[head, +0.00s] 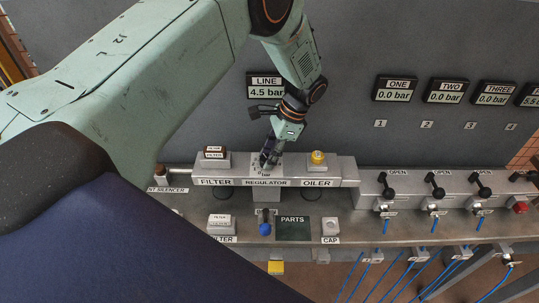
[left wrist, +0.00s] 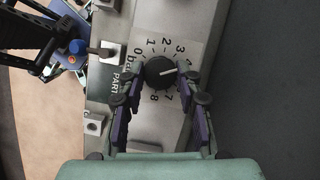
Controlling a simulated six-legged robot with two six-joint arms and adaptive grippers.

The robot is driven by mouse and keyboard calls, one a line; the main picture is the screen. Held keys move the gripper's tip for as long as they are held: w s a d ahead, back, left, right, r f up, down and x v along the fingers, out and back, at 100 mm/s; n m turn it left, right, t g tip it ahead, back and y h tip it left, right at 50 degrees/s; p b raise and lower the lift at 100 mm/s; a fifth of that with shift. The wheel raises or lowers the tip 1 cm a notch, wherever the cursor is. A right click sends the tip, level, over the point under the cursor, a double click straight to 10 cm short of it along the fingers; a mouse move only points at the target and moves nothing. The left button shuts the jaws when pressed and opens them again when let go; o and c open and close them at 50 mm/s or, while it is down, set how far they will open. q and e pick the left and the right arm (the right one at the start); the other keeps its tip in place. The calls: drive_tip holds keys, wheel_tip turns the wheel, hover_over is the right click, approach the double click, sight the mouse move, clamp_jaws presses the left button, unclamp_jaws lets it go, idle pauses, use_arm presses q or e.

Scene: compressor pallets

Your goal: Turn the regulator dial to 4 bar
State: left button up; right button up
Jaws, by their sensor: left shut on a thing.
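The regulator dial (left wrist: 157,75) is a round black knob on a pale scale plate in the left wrist view. Its white pointer aims right, past the 3, where the numbers are hidden by a finger. My left gripper (head: 268,158) reaches down onto the regulator block (head: 266,193). In the left wrist view its two fingers (left wrist: 160,85) are shut on the dial, one on each side. The LINE display (head: 265,86) reads 4.5 bar. Dark, jaw-like parts at the upper left of the left wrist view may be my right gripper (left wrist: 45,50); its state is unclear.
The filter (head: 214,160) and oiler (head: 318,163) flank the regulator closely. A blue knob (head: 264,229) and a dark PARTS mat (head: 293,230) are in front. Black-handled valves (head: 388,190) and blue hoses are at right. Displays ONE (head: 396,89), TWO and THREE read 0.0 bar.

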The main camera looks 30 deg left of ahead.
use_arm(q)
drive_tip(key=shift+s+f, duration=0.15)
idle(0.3)
drive_tip(key=o, duration=1.1)
drive_tip(key=shift+a, duration=0.1)
drive_tip(key=shift+o, duration=0.2)
drive_tip(key=shift+r, duration=0.2)
drive_tip(key=shift+w+d+r, duration=0.25)
drive_tip(key=shift+w+r, duration=0.05)
drive_tip(key=shift+r, duration=0.05)
drive_tip(key=v, duration=1.1)
drive_tip(key=shift+s+a+f, duration=0.1)
drive_tip(key=shift+s, duration=0.05)
